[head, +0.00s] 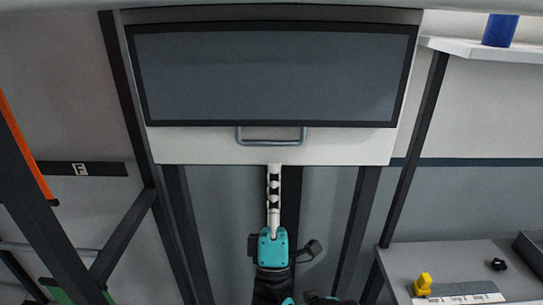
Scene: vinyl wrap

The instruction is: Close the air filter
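The air filter (205,145) is a wide white unit with a dark grey panel, at the top middle of the head view. A grey bar handle (270,142) is on its white lower strip. My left gripper (273,170), with a teal body and slim pale fingers with holes, points up from below. Its tips meet the filter's lower edge in the picture, below the handle. I cannot tell whether they touch it. The fingers line up as one strip, so the gap between them is hidden. My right gripper is not in view.
Dark frame posts (358,230) stand below and beside the filter. At right, a grey shelf (430,262) holds a yellow part (422,284) and a black knob (497,264). A blue cylinder (500,30) is on the white upper shelf (485,50). A dark frame with an orange strip (22,148) is at left.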

